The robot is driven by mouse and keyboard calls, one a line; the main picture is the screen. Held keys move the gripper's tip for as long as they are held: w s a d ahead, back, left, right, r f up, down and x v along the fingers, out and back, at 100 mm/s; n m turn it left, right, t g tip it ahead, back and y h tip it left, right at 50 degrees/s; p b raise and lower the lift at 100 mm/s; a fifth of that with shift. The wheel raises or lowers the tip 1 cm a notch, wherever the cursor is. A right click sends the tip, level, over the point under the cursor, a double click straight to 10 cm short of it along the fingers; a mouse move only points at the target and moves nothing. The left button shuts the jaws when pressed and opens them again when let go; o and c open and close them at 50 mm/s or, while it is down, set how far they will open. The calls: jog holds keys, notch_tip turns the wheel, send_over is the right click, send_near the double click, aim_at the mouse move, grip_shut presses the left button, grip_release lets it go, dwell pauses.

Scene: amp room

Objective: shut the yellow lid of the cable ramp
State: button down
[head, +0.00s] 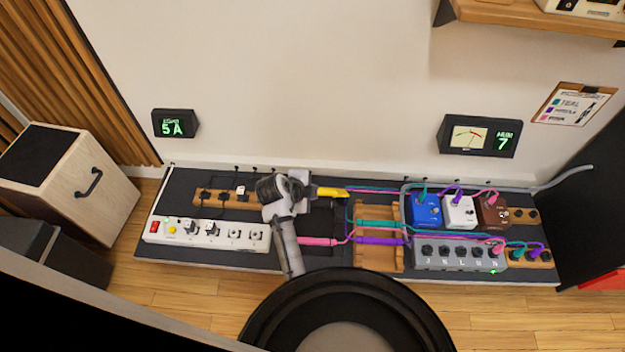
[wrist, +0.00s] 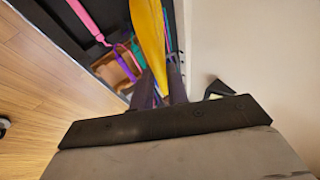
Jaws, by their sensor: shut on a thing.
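The yellow lid (head: 329,192) shows in the head view just right of my gripper (head: 311,191), above the dark board. In the wrist view the yellow lid (wrist: 149,38) stands edge-on between the two dark fingers of my gripper (wrist: 158,78), which is shut on it. The dark cable ramp body (head: 320,220) lies below, partly hidden by my arm. Pink, teal and purple cables run beside it toward the right. The lid looks raised; its hinge and exact angle are hidden.
A white power strip (head: 205,233) lies left of my arm. A wooden cable holder (head: 378,212) stands right of the ramp, then blue, white and brown pedals (head: 459,211) and a grey box (head: 460,257). The wall rises close behind the board.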

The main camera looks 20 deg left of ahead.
jog(key=shift+s+d+f+b, duration=0.2)
jog(key=shift+s+f+b, duration=0.05)
jog(key=shift+s+f, duration=0.8)
jog(key=shift+s+d+f+b, duration=0.2)
jog(key=shift+s+f, duration=0.6)
jog(key=shift+s, duration=0.35)
jog(key=c, duration=1.4)
grip_release()
jog(key=shift+o, duration=0.2)
jog(key=shift+r, duration=0.1)
jog(key=v, duration=1.3)
jog(key=shift+s+r+p, duration=0.2)
jog(key=shift+r+p, duration=0.05)
jog(key=shift+p, duration=0.1)
jog(key=shift+a, duration=0.1)
